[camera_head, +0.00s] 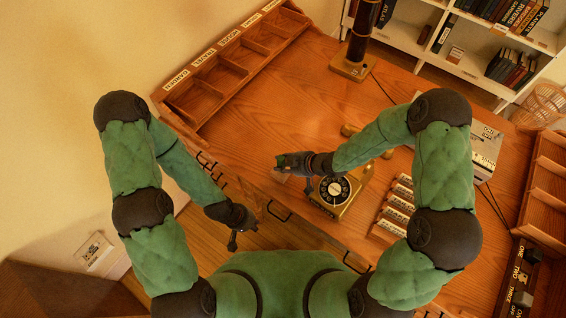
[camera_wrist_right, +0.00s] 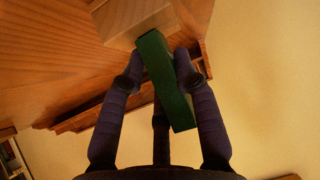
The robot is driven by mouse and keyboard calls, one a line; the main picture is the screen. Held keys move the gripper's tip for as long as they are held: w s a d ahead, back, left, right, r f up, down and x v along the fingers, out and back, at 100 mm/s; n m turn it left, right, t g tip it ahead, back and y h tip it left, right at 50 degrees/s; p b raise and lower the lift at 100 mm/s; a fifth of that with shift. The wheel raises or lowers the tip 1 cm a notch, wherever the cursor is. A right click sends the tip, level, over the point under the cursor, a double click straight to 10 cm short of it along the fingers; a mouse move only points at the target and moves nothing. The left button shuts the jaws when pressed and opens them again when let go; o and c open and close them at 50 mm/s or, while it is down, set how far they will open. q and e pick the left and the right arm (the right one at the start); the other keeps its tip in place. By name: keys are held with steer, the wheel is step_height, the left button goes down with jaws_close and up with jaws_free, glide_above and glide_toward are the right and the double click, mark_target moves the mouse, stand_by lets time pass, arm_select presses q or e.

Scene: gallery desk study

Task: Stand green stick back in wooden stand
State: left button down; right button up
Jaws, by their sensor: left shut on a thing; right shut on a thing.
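The green stick (camera_wrist_right: 168,85) is between the fingers of my right gripper (camera_wrist_right: 160,75) in the right wrist view, slanting across the picture. Its upper end meets the edge of a pale wooden block (camera_wrist_right: 130,18), which looks like the wooden stand; I cannot tell whether it is in it or only in front of it. In the head view my right gripper (camera_head: 284,162) is over the desk's front part, left of the telephone, and the stick is hardly visible there. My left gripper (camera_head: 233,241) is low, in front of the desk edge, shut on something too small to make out.
A gold rotary telephone (camera_head: 340,192) stands close to my right gripper. A row of labelled compartments (camera_head: 225,68) lines the desk's back left. A dark column on a base (camera_head: 352,66) stands at the back. The desk's middle (camera_head: 290,105) is clear.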

steer(key=o, duration=1.2)
steer(key=shift+c, duration=0.2)
steer(key=v, duration=1.2)
